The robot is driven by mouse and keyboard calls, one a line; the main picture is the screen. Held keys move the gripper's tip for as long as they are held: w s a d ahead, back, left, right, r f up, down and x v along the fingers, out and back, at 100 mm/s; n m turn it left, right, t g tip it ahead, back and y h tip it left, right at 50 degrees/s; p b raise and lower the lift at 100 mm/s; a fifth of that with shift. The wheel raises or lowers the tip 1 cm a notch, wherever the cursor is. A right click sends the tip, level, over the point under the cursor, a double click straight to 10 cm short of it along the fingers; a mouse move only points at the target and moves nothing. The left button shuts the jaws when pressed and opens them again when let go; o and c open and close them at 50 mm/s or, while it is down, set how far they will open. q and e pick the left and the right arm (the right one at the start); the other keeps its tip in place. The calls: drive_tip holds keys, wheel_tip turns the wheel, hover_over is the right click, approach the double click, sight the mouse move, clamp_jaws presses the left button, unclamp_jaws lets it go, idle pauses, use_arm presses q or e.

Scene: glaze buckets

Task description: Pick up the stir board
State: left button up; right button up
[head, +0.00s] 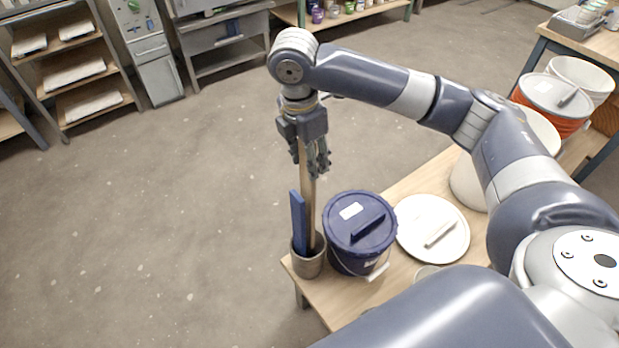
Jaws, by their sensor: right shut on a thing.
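A long, pale wooden stir board (308,208) stands nearly upright in a grey pot (308,262) at the near left corner of the table. A flat blue board (298,222) stands beside it in the same pot. My right gripper (311,165) points down above the pot and is shut on the upper part of the wooden board. The board's lower end is hidden inside the pot. My left gripper is not in view.
A dark blue lidded bucket (360,228) stands right beside the pot on the wooden table (415,182). A white round lid (432,228) with a handle is to its right. White and orange buckets (548,100) stand further right. Open floor lies left of the table.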

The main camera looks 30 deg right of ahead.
drive_tip(key=s+d+r, duration=0.1)
drive_tip(key=s+d, duration=0.2)
drive_tip(key=s, duration=0.5)
drive_tip(key=s+d+r, duration=0.2)
drive_tip(key=s+d, duration=0.2)
drive_tip(key=s, duration=0.4)
drive_tip(key=shift+s+b, duration=0.25)
drive_tip(key=shift+b, duration=0.05)
drive_tip(key=shift+d, duration=0.1)
